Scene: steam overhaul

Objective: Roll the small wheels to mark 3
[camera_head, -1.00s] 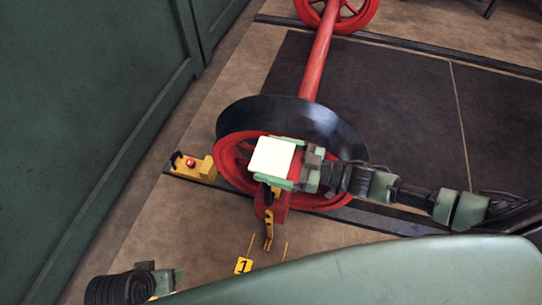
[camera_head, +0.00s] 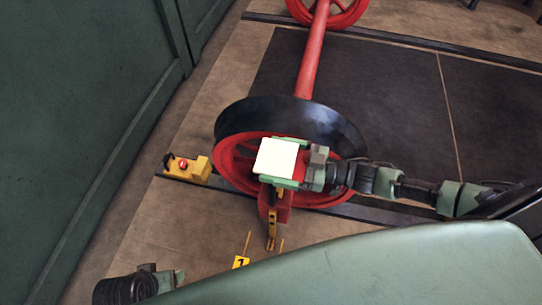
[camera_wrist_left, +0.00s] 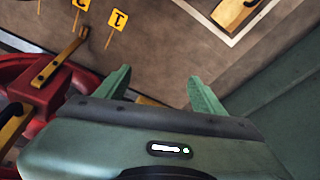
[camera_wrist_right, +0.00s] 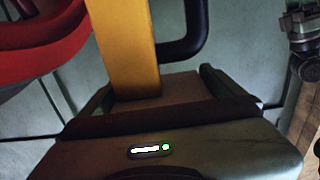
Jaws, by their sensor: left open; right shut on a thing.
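The small wheels are a red spoked wheel with a dark tread (camera_head: 290,120), a red axle (camera_head: 313,60) and a second red wheel (camera_head: 327,10) at the far end. A yellow pointer (camera_head: 271,232) hangs below the near wheel, between two yellow floor lines. Number plate 1 (camera_head: 241,262) lies at its left. My right gripper (camera_head: 277,162) is shut on a yellow post (camera_wrist_right: 125,45) at the near wheel. My left gripper (camera_wrist_left: 162,85) is open, empty, over the floor.
A green wall (camera_head: 70,110) stands at left. Dark floor panels (camera_head: 390,110) lie between the rails; the near rail (camera_head: 390,212) runs on right.

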